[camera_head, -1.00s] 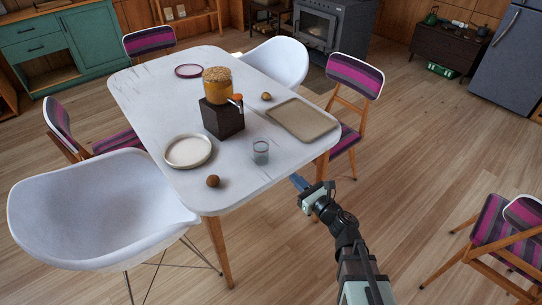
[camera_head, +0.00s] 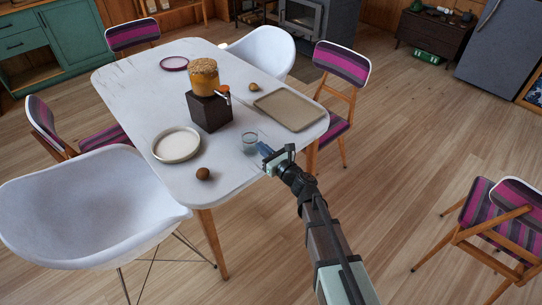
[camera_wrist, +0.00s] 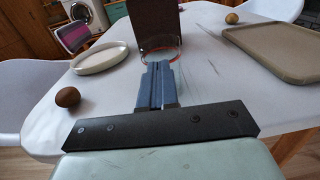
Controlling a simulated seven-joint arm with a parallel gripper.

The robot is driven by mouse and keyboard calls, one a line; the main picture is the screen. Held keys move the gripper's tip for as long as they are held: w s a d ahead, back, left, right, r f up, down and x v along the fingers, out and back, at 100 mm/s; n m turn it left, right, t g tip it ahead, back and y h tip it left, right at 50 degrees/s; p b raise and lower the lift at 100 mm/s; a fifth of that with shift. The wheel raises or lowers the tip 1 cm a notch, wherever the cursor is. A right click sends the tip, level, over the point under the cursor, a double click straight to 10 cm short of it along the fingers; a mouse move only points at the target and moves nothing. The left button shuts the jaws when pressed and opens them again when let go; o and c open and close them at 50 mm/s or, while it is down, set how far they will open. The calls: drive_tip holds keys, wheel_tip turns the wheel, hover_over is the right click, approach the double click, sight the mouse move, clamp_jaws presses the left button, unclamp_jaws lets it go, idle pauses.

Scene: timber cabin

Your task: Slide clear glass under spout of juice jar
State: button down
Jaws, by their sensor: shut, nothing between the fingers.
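The clear glass (camera_head: 249,140) stands upright on the white table near its front edge, in front and to the right of the juice jar. The orange juice jar (camera_head: 205,79) sits on a dark block (camera_head: 210,113), and its spout (camera_head: 223,93) points right and toward the front. My gripper (camera_head: 264,150) is shut and empty, its blue fingertips just to the front right of the glass. In the wrist view the shut fingers (camera_wrist: 158,66) overlap the glass (camera_wrist: 172,52), with the dark block (camera_wrist: 156,24) right behind it. I cannot tell whether the fingertips touch the glass.
A beige tray (camera_head: 290,111) lies to the right on the table (camera_head: 135,103). A white plate (camera_head: 176,146) and a brown round item (camera_head: 203,174) lie to the left. Chairs surround the table.

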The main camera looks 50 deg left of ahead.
sight(245, 133)
drive_tip(key=shift+a, duration=0.8)
drive_tip(key=shift+a, duration=0.1)
drive_tip(key=a, duration=1.1)
drive_tip(key=shift+w+a, duration=0.35)
drive_tip(key=shift+d, duration=0.15)
drive_tip(key=d, duration=1.3)
drive_tip(key=shift+s, duration=0.4)
drive_tip(key=shift+d, duration=0.4)
